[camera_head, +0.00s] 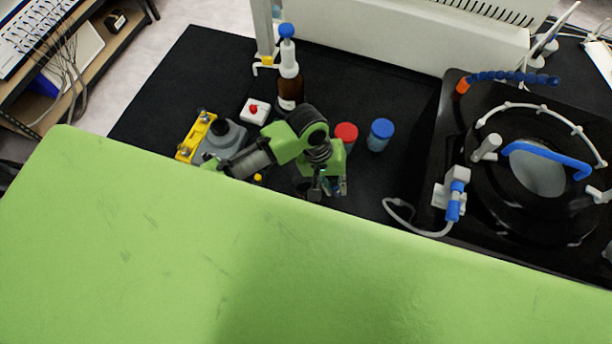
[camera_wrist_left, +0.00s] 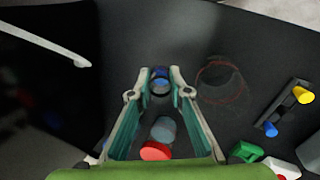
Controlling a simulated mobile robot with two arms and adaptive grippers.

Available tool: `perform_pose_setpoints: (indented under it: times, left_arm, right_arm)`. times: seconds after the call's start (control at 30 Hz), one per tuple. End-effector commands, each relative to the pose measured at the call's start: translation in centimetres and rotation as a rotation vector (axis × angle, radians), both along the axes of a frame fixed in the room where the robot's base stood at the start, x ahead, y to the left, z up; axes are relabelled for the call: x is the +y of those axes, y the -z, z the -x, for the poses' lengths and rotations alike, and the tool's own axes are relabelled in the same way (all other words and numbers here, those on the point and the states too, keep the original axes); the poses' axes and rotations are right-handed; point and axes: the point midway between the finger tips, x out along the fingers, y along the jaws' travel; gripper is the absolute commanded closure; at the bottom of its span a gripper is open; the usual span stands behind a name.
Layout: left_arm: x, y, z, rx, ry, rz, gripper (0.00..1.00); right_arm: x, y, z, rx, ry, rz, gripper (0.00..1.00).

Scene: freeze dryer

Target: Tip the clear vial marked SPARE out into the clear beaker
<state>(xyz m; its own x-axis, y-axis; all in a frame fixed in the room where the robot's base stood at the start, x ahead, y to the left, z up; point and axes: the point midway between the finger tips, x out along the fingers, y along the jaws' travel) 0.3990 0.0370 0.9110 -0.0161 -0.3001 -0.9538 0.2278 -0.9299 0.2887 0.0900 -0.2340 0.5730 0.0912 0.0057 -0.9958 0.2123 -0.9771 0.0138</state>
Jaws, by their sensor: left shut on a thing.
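My left gripper (camera_head: 325,188) is over the black bench, close to the green panel's edge in the head view. In the left wrist view its teal fingers (camera_wrist_left: 160,88) are shut on a small clear vial (camera_wrist_left: 160,82) with blue at its far end. No SPARE marking is legible. The clear beaker (camera_wrist_left: 222,82) shows as a faint round outline with a reddish rim, just right of the fingertips and apart from the vial. The beaker is hard to make out in the head view, where the arm and panel cover that spot. My right gripper is not in view.
A red-lidded jar (camera_head: 346,132) and a blue-lidded jar (camera_head: 381,130) stand behind the gripper. A brown bottle (camera_head: 290,88), a white box with a red button (camera_head: 255,110) and a yellow holder (camera_head: 196,136) stand left. The freeze dryer (camera_head: 535,165) is at right.

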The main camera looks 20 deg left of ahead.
Motion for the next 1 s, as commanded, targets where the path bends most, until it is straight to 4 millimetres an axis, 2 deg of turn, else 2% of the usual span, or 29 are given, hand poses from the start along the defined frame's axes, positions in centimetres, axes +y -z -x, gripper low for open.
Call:
perform_pose_setpoints:
  times: [0.67, 0.83, 1.0]
  left_arm:
    - [3.1, -3.7, -0.1, 0.010, -0.005, 0.337, 0.97]
    - [3.4, -3.2, -0.1, 0.013, -0.003, 0.423, 0.97]
    - [3.5, -2.9, -0.1, 0.015, -0.003, 0.508, 0.97]
  right_arm:
    - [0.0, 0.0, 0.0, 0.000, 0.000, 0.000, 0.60]
    - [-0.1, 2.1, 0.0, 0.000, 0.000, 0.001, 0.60]
    - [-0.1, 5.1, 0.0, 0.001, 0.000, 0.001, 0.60]
